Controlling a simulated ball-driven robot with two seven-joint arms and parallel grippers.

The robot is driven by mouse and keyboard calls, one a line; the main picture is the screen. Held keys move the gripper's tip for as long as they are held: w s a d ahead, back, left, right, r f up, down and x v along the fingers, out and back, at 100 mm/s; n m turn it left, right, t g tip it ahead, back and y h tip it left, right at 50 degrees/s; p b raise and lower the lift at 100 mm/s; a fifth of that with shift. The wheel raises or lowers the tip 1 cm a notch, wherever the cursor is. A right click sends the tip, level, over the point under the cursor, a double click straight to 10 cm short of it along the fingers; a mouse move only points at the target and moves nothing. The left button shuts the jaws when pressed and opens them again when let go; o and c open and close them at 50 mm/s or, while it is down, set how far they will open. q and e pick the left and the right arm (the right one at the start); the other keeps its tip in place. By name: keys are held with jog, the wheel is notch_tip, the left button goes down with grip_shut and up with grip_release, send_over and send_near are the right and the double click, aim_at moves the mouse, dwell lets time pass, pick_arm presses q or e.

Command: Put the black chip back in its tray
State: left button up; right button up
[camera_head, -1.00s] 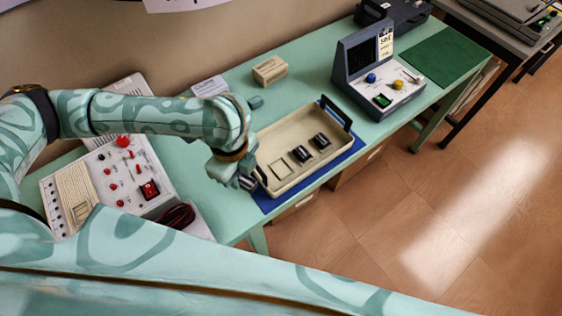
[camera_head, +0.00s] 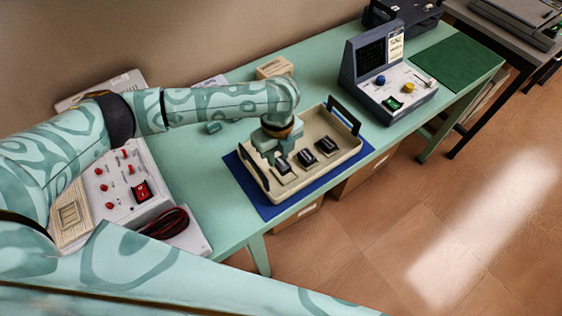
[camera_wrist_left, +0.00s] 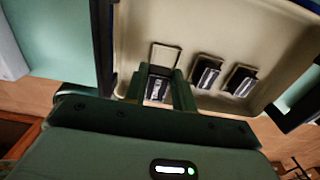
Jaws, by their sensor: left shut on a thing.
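The black chip (camera_head: 283,166) is held in my left gripper (camera_head: 277,156), over the near-left part of the cream tray (camera_head: 262,183). In the left wrist view the gripper (camera_wrist_left: 160,90) is shut on the chip (camera_wrist_left: 157,90), and a square outlined slot (camera_wrist_left: 165,54) shows just beyond it. I cannot tell whether the chip touches the tray floor. Two other black chips, one (camera_head: 306,158) nearer and one (camera_head: 326,146) farther, sit in the tray to the right. My right gripper is not in view.
The tray has dark handles (camera_head: 343,116) and stands on a blue mat (camera_head: 262,206) at the table's front edge. A white panel with red knobs (camera_head: 125,190) stands left. A grey instrument (camera_head: 385,80) stands right. A small box (camera_head: 274,67) is behind.

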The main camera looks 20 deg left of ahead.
aim_at(280, 161)
pick_arm(q)
jog(key=shift+w+d+f, duration=0.15)
jog(key=shift+w+f, duration=0.3)
jog(key=shift+f, duration=0.15)
notch_tip(280, 161, down, 3)
jog(key=shift+w+f+b, duration=0.1)
jog(key=shift+f+b, duration=0.05)
jog(key=shift+b, duration=1.1)
jog(key=o, duration=1)
jog(key=shift+o, duration=0.2)
notch_tip(280, 161, up, 12)
jog(key=p, duration=0.5)
jog(key=shift+r+p, duration=0.2)
jog(key=shift+p, duration=0.1)
